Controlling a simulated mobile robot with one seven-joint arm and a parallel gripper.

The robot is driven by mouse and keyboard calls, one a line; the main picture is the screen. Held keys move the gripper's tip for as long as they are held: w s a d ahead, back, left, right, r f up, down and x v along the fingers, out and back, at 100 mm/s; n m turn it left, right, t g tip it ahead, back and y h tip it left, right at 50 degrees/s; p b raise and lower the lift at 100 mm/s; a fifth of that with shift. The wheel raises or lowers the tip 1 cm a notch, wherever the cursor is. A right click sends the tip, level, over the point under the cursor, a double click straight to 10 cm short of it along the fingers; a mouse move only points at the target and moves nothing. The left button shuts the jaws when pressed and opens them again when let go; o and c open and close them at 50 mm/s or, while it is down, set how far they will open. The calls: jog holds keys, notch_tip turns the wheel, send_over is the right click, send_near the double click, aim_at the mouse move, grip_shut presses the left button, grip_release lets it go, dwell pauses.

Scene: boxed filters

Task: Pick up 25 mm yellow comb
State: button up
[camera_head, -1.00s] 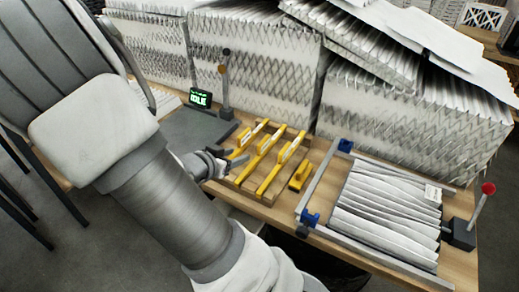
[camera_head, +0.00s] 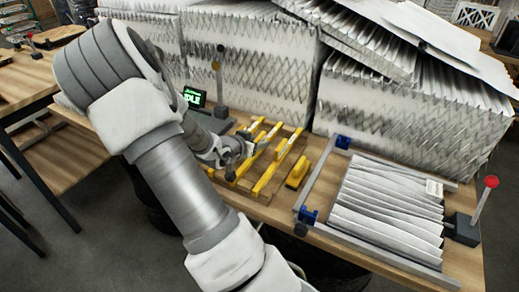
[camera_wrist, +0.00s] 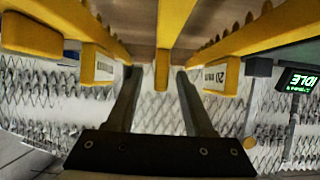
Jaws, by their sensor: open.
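Three yellow combs lie side by side in a wooden rack: a left comb (camera_head: 250,130), a middle comb (camera_head: 272,138) and a right comb (camera_head: 283,158). In the wrist view one block reads "20" (camera_wrist: 222,76). Another labelled block (camera_wrist: 98,64) is too blurred to read. I cannot read a 25 mm mark, so I cannot tell which comb it is. My gripper (camera_head: 243,147) is at the left and middle combs. In the wrist view my gripper (camera_wrist: 158,74) is open, with a yellow comb (camera_wrist: 174,22) lined up between its fingers. I cannot tell whether they touch it.
A separate short yellow piece (camera_head: 298,172) lies right of the rack. A metal frame (camera_head: 318,180) holding a pleated filter (camera_head: 385,205) is further right. Large pleated filter stacks (camera_head: 265,75) stand behind. A small screen (camera_head: 194,97) and a post (camera_head: 218,75) stand at the left back.

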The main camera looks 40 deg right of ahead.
jog(key=shift+x, duration=1.1)
jog(key=shift+a, duration=0.1)
grip_shut()
dwell(0.5)
